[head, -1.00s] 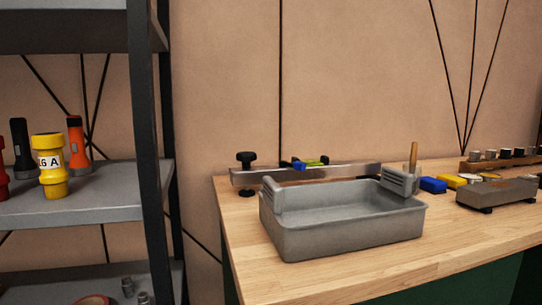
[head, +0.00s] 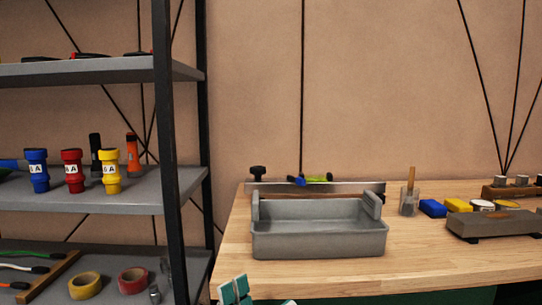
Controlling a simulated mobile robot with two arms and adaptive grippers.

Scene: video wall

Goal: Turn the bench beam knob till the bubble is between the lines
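The metal bench beam (head: 343,187) lies along the back of the wooden bench, behind a grey tray. A black knob (head: 257,172) stands upright at its left end. A small yellow-green level (head: 319,179) with a blue part beside it sits at the beam's middle; the bubble and lines are too small to make out. A teal and pale piece (head: 235,290) at the bottom edge looks like part of my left gripper, well in front of the beam and apart from it; its opening cannot be told. My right gripper is not in view.
The grey tray (head: 318,245) hides the beam's lower part. A cup with a wooden-handled tool (head: 409,203), blue block (head: 432,208), yellow block (head: 458,205) and grey device (head: 492,223) stand to the right. A shelf rack (head: 120,203) rises at left. The bench front is clear.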

